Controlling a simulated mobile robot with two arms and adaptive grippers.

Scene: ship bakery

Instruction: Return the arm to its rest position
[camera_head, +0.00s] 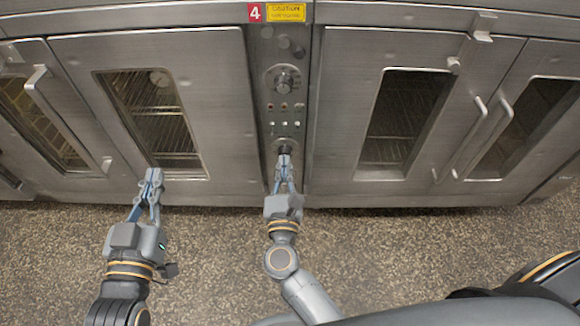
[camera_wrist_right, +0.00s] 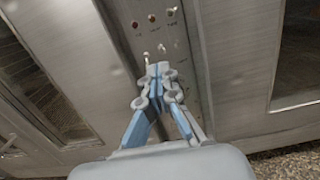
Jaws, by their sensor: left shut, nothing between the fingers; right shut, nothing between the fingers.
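My right gripper (camera_head: 284,160) is shut and empty in front of the control panel (camera_head: 268,62) between the oven doors. Its fingertips overlap the lower dark knob (camera_head: 284,148) in the head view; I cannot tell whether they touch it. In the right wrist view the shut fingers (camera_wrist_right: 160,72) point at the panel, just below its small switches (camera_wrist_right: 162,48), and the lower knob is hidden. My left gripper (camera_head: 153,176) is shut and empty in front of the lower edge of the left oven door (camera_head: 222,110).
The upper knob (camera_head: 284,82) and small buttons sit higher on the panel. A right oven door (camera_head: 340,110) has a window, and vertical handles (camera_head: 490,130) stick out further right. The speckled floor (camera_head: 400,245) in front is clear.

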